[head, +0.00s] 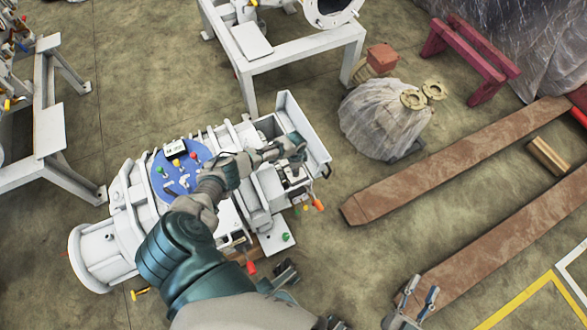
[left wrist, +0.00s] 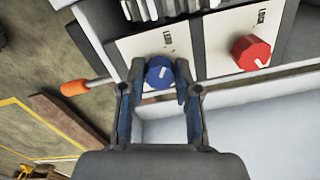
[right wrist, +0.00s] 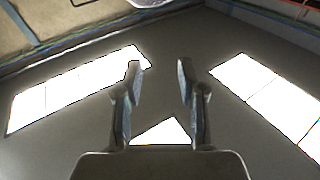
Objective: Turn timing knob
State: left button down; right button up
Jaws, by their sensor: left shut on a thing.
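In the left wrist view a blue knob (left wrist: 160,72) with a pale pointer mark sits on a white label plate, and a red knob (left wrist: 250,52) sits on a second plate to its right. The small lettering is too blurred to tell which is the timing knob. My left gripper (left wrist: 156,84) is shut on the blue knob, one finger on each side. In the head view my left arm reaches over the white machine (head: 122,205) and largely hides the knobs. My right gripper (head: 420,298) is open and empty, low in the head view; its parted fingers show in the right wrist view (right wrist: 158,78).
An orange-tipped lever (left wrist: 76,88) sticks out left of the blue knob. A wrapped part (head: 380,120) and rusty beams (head: 455,160) lie to the right.

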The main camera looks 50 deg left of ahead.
pick_arm(q)
jog(key=shift+w+d+r+n, duration=0.1)
jog(key=shift+w+d+n, duration=0.05)
jog(key=shift+n, duration=0.15)
jog(key=c, duration=0.8)
grip_release()
notch_tip(320, 180, up, 12)
jog(key=shift+f, duration=0.15)
